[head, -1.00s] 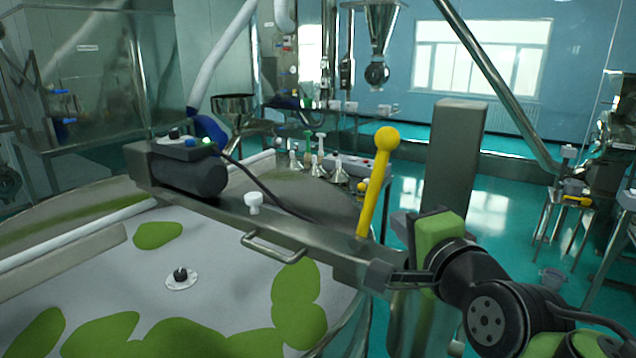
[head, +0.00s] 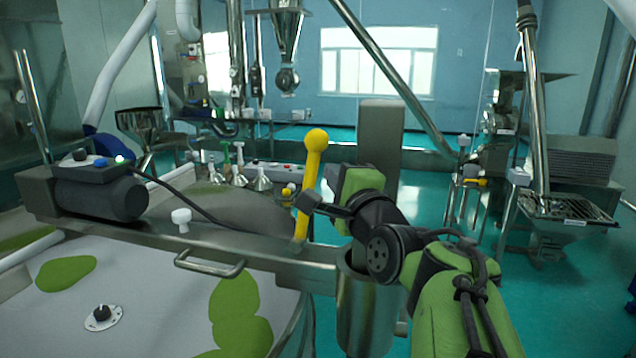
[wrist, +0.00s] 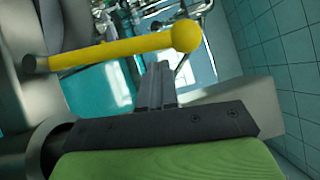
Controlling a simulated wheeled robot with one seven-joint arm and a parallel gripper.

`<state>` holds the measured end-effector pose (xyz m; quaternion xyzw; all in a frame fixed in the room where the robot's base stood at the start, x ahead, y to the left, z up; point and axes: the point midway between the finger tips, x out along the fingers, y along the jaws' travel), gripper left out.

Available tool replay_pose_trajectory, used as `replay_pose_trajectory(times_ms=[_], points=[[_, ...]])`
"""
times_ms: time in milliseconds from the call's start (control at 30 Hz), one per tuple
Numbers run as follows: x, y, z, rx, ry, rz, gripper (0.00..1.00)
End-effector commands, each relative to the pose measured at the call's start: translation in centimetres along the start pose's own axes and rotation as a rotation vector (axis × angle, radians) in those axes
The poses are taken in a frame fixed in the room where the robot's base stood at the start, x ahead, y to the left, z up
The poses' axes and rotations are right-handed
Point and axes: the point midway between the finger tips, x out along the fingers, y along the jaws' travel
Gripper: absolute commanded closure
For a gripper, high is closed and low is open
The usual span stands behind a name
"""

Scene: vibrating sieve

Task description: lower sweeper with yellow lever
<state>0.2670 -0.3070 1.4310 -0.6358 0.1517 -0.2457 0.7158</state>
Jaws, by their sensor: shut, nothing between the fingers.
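The yellow lever (head: 308,190) with a round knob stands nearly upright on the metal beam of the sweeper (head: 250,236), at its right end. In the wrist view the lever (wrist: 115,48) lies across the upper picture, knob to the right. My gripper (head: 308,201) is shut and empty, its tips at the lever's middle height in the head view. In the wrist view the shut fingers (wrist: 155,82) point toward the lever just below its knob. I cannot tell whether they touch it.
A motor box with buttons (head: 100,185) sits on the beam's left. A metal handle (head: 208,264) projects from the beam. A grey column (head: 380,130) stands behind my arm. Several small flasks (head: 240,175) stand behind the beam. Open floor (head: 425,190) lies to the right.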

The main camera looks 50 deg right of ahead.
Motion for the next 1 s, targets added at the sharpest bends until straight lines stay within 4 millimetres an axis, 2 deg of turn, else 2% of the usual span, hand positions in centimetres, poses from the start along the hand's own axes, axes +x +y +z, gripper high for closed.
replay_pose_trajectory(times_ms=[100,200,733,1000], points=[[1.9,-0.1,0.0,-0.002,0.0,0.002,1.0],[2.8,-0.1,0.0,0.0,-0.001,0.001,1.0],[3.2,-0.2,0.3,-0.016,-0.001,0.011,1.0],[4.4,-0.8,2.4,-0.112,-0.006,0.073,1.0]])
